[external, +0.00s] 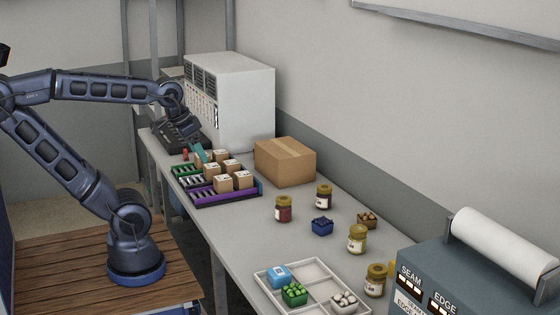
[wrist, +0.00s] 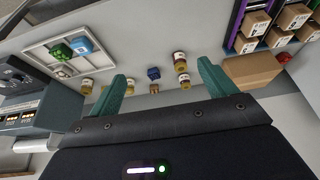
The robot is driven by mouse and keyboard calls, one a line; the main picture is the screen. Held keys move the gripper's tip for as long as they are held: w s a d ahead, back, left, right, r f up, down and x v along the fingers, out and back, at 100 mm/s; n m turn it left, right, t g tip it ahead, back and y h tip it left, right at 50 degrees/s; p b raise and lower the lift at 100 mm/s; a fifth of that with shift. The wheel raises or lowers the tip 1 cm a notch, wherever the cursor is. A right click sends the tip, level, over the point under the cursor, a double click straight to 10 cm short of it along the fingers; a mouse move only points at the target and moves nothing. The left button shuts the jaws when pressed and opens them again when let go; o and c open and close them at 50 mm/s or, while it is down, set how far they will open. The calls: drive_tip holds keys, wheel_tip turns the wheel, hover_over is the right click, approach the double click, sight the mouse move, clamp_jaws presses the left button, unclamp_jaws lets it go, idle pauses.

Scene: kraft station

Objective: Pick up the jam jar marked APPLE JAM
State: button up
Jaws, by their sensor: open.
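Several jam jars stand upright on the bench: a red one (external: 284,212), a dark one (external: 324,199), a yellow one (external: 357,241) and an olive-yellow one (external: 375,283). Their label words are too small to read, so I cannot tell which is APPLE JAM. My gripper (external: 198,153) is over the far end of the bench, beside the small cartons and well apart from the jars. In the wrist view my gripper (wrist: 160,69) is open and empty, with jars visible beyond its teal fingers.
A white divided tray (external: 259,277) holds a blue box, a green basket and a pale basket. A blue basket (external: 322,227) and a brown basket (external: 367,220) stand among the jars. A cardboard box (external: 285,162) and purple-edged rack (external: 228,200) lie towards my gripper. A sealing machine (external: 440,262) is at right.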

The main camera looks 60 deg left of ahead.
drive_tip(key=w+d+m, duration=0.2)
drive_tip(key=w+d, duration=0.4)
drive_tip(key=w, duration=0.6)
drive_tip(key=m+g+h, duration=0.1)
drive_tip(key=m+h, duration=0.2)
drive_tip(key=m, duration=0.4)
approach(377, 268)
wheel_tip(377, 268, down, 3)
drive_tip(key=x, duration=0.4)
drive_tip(key=shift+w+d+f, duration=0.1)
drive_tip(key=shift+d+f, duration=0.1)
drive_tip(key=shift+f, duration=0.05)
drive_tip(key=shift+w+d+x, duration=0.1)
drive_tip(key=shift+w+x, duration=0.05)
drive_tip(key=shift+x, duration=1.25)
drive_tip(key=shift+w+d+x, duration=0.15)
drive_tip(key=shift+x, duration=1.25)
drive_tip(key=shift+r, duration=0.2)
drive_tip(key=c, duration=1.3)
